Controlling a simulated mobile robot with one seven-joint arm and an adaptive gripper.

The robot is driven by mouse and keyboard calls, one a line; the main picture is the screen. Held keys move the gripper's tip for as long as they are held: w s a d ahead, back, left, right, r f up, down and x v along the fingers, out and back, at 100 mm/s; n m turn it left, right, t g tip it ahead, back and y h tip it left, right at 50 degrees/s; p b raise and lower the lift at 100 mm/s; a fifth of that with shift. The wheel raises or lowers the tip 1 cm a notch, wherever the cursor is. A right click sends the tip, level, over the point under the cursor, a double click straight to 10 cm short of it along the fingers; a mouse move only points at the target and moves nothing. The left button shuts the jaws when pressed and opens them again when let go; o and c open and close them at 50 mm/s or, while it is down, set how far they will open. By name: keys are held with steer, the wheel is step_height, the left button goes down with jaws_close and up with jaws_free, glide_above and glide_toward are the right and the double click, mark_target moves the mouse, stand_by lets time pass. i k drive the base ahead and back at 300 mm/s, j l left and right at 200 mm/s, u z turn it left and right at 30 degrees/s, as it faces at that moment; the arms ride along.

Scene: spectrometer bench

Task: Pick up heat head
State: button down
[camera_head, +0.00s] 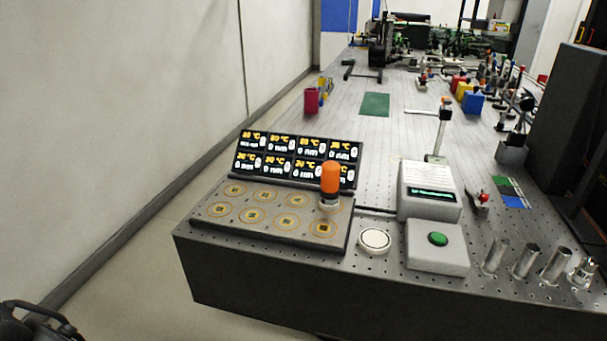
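The likely heat head is an upright piece with an orange cylindrical top (330,178) and a metallic lower part. It stands at the right side of the multi-position heating plate (205,213), in front of the display panel. Its base covers one of the plate's round positions. Part of what looks like my gripper (45,318), black, shows at the bottom left corner, cut off by the frame edge. It is well apart from the orange-topped piece, to its left and nearer the camera. Its fingertips are not clearly visible.
The display panel (297,158) rises behind the plate. A white round disc (375,239), a green-button box (451,255) and a white device (428,180) stand to the right. Metal cylinders (526,261) line the front right. The floor left of the bench is clear.

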mark_target(329, 193)
steer(key=i+l+u, duration=0.1)
steer(key=l, duration=0.2)
steer(key=i+l+u, duration=0.15)
steer(key=l, duration=0.15)
steer(key=i+l+u, duration=0.1)
steer(key=l, duration=0.2)
steer(key=i+l+u, duration=0.15)
steer(key=l, duration=0.2)
